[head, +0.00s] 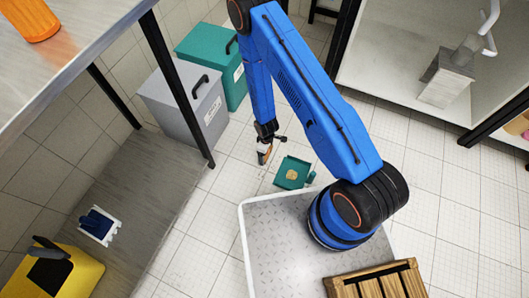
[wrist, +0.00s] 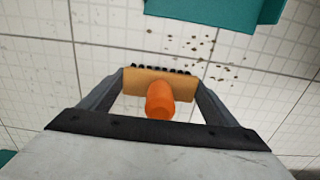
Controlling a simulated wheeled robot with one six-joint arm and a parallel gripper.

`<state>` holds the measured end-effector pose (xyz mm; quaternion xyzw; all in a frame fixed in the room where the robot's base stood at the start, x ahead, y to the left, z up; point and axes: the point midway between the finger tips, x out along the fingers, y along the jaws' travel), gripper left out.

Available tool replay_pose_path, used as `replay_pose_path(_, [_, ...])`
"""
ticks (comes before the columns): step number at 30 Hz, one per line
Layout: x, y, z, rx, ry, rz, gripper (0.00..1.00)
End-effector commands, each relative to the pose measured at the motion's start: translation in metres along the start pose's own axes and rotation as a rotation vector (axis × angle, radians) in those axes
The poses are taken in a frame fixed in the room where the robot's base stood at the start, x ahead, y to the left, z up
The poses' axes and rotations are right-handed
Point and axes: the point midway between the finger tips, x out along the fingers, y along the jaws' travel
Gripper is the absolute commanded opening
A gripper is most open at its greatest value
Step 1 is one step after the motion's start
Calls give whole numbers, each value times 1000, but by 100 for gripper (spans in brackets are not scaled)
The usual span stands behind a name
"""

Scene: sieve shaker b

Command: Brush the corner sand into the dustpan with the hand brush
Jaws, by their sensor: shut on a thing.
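My gripper (head: 267,134) is low over the tiled floor, left of the dustpan. It is shut on the hand brush (head: 263,156). In the wrist view the brush (wrist: 134,83) has a tan block, an orange handle end and dark bristles, held between the fingers (wrist: 160,85). The teal dustpan (head: 281,181) lies on the floor with a small tan pile in it. Loose dark sand grains (wrist: 200,45) are scattered on the tiles beyond the bristles, apart from the brush. Whether the bristles touch the floor is unclear.
A grey bin (head: 180,105) and a teal bin (head: 205,50) stand by the wall. A teal surface (wrist: 215,12) borders the grains; I cannot tell which object it is. A table leg (head: 175,80) stands left. A wooden crate (head: 375,283) sits at the bottom.

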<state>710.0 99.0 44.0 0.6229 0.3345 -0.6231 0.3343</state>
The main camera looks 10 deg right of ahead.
Motion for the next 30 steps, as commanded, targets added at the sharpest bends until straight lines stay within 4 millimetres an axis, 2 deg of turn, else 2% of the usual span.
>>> replay_pose_path(8, [0,0,5,1,-1,0,63])
replay_pose_path(30, [0,0,58,1,-1,-1,63])
